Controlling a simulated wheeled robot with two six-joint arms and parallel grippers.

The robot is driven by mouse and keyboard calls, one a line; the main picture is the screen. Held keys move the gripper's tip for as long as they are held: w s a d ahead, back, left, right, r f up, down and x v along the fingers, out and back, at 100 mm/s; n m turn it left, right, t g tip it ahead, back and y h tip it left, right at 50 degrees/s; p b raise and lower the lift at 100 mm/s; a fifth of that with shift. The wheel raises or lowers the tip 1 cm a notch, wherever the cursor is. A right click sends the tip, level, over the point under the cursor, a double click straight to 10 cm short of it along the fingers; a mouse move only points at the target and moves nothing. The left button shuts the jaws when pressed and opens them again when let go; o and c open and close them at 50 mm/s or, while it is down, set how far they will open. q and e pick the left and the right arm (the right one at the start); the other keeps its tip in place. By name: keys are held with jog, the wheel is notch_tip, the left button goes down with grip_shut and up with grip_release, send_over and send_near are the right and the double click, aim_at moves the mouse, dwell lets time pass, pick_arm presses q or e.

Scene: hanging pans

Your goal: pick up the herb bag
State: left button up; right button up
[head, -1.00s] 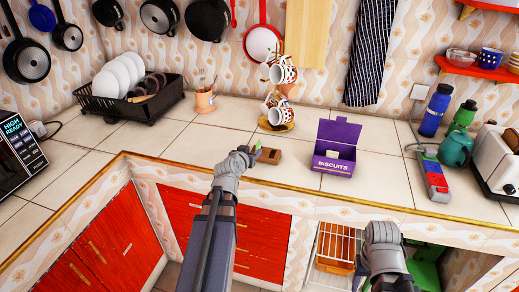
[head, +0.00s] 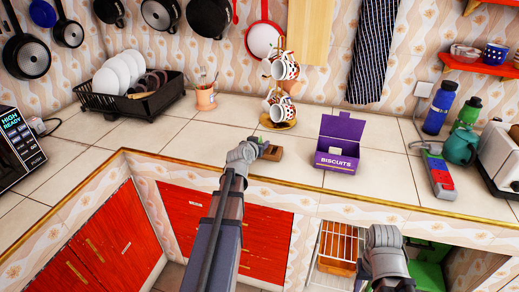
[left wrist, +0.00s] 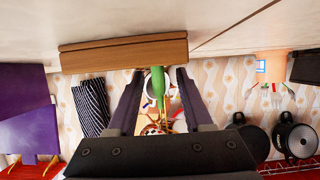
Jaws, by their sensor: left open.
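My left gripper (head: 262,143) is open on the counter beside a small brown wooden block or box (head: 272,153). In the left wrist view, which looks upside down, its two fingers (left wrist: 158,76) stand apart on either side of a slim green thing (left wrist: 158,88). This may be the herb bag; its green tip shows small in the head view. The wooden block (left wrist: 123,53) lies just beyond the fingertips there. I cannot tell whether the fingers touch the green thing. My right arm's wrist shows at the lower right of the head view, with its fingers hidden.
A purple biscuit box (head: 338,146) stands to the right of the wooden block. A mug tree (head: 283,95) with spotted mugs is behind it. A utensil pot (head: 205,98) and a dish rack (head: 130,100) stand at the back left.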

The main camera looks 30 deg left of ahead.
pick_arm(q)
grip_shut()
dwell(0.3)
dwell(0.3)
